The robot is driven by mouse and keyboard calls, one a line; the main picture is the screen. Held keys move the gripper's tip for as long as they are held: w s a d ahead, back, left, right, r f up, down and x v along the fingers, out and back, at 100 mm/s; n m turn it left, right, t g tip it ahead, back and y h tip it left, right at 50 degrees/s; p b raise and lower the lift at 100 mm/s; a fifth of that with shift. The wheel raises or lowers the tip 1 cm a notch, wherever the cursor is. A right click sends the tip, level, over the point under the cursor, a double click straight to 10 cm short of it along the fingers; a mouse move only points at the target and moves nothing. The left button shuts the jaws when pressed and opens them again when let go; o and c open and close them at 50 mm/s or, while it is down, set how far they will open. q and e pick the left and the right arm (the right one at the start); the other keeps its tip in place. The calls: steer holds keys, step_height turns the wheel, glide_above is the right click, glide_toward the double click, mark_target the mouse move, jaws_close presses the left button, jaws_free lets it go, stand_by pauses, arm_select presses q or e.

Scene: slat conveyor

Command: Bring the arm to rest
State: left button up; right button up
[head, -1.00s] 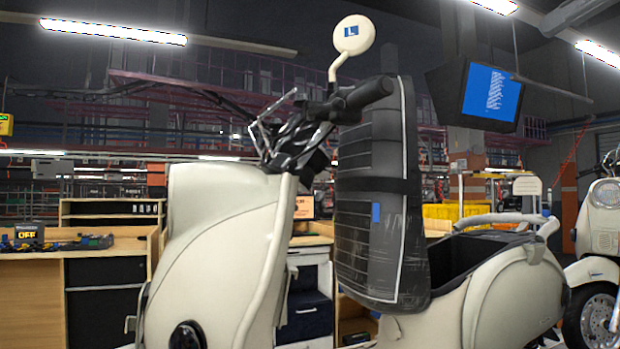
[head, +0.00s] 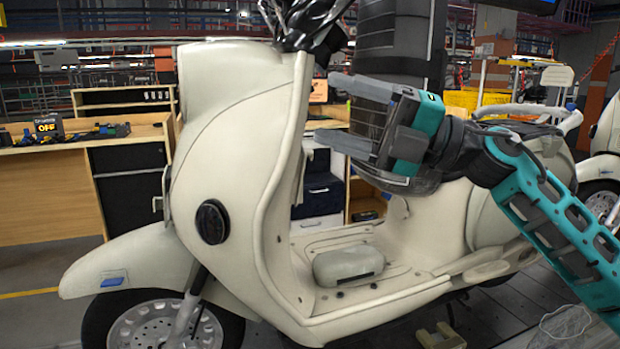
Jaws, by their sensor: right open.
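My right gripper (head: 340,114) is open, with its two grey fingers apart and pointing left. It is empty, in front of the scooter's black seat (head: 395,40) and to the right of the front shield. My teal right arm reaches in from the lower right. The cream scooter (head: 240,150) stands upright across the middle. A cream box-like part (head: 348,263) lies on its footboard. My left gripper does not show.
A wooden workbench (head: 50,195) with a display reading OFF (head: 47,128) stands at the left. A second scooter (head: 603,150) is at the right edge. Drawers (head: 318,190) stand behind the scooter. Open floor shows at the lower left.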

steer(key=d+f+m+t+h+p, duration=0.15)
steer(key=f+m+t+h, duration=0.3)
steer(key=f+m, duration=0.45)
steer(key=w+d+f+m+t+h, duration=0.1)
steer(key=d+f+m+t+h, duration=0.2)
steer(key=f+m+t, duration=0.45)
steer(key=d+f+m+t+h+p, duration=0.1)
steer(key=d+f+m+t+h, duration=0.25)
steer(key=f+m, duration=0.75)
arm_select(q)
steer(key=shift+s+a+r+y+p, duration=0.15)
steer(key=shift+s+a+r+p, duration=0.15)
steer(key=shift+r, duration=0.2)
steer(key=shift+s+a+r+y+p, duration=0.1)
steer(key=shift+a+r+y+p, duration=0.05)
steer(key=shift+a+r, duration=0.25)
arm_select(e)
steer(key=s+d+f+m+g+h, duration=0.2)
steer(key=s+f+m+g+h, duration=0.1)
steer(key=s+f, duration=0.7)
steer(key=s+d+f+m+g+h, duration=0.3)
steer(key=s+f, duration=0.7)
steer(key=f, duration=0.5)
steer(key=shift+d+f+m+g+h, duration=0.25)
steer(key=shift+m+g+h, duration=0.4)
steer(key=shift+g+h, duration=0.15)
